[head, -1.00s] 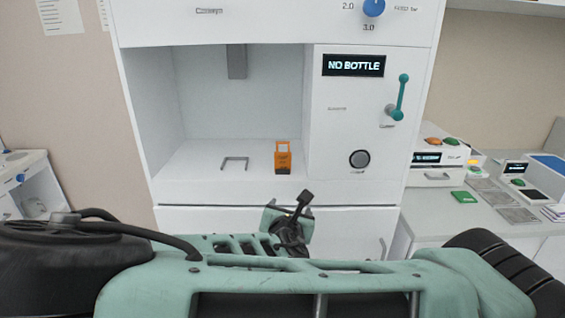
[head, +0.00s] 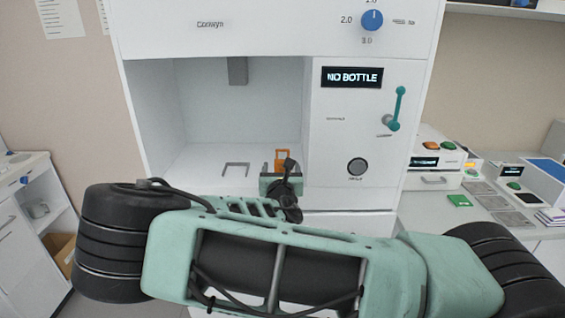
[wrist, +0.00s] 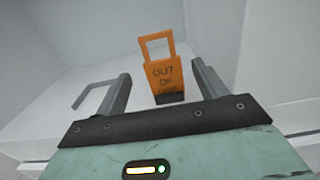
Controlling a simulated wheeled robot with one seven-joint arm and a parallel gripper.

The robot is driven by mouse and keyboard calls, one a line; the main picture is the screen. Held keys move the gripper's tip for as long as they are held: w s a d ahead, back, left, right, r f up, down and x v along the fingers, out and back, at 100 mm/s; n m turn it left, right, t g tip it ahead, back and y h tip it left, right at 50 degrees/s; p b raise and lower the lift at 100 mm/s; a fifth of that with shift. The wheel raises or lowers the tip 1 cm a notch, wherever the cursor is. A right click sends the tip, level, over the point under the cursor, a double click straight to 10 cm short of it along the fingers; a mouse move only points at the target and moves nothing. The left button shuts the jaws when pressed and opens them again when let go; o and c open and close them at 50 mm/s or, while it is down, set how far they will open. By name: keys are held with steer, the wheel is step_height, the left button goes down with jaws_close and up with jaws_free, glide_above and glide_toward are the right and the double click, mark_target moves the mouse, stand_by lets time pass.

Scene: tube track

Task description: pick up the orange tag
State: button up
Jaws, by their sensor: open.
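The orange tag (head: 281,157) stands upright on the floor of the white machine's recess, with a looped handle on top. In the head view its lower part is hidden behind my gripper (head: 279,168). In the wrist view the tag (wrist: 164,75) reads "OUT OF" with a further line partly legible, and has a dark base. My gripper (wrist: 160,92) is open and empty, and its two fingers appear on either side of the tag's lower part in the picture. The tag looks beyond the fingertips; I cannot tell the exact gap.
A grey bracket (head: 236,169) stands on the recess floor left of the tag; it also shows in the wrist view (wrist: 94,92). The recess side walls bound the space. A teal lever (head: 396,108) and a "NO BOTTLE" display (head: 352,77) are on the panel to the right.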

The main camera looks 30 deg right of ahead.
mark_target(283, 160)
steer(key=p+x, duration=0.3)
steer(key=x, duration=0.2)
steer(key=shift+d+r, duration=0.1)
steer(key=shift+d, duration=0.15)
steer(key=shift+w+d, duration=0.1)
steer(key=shift+w, duration=0.1)
steer(key=c, duration=1.1)
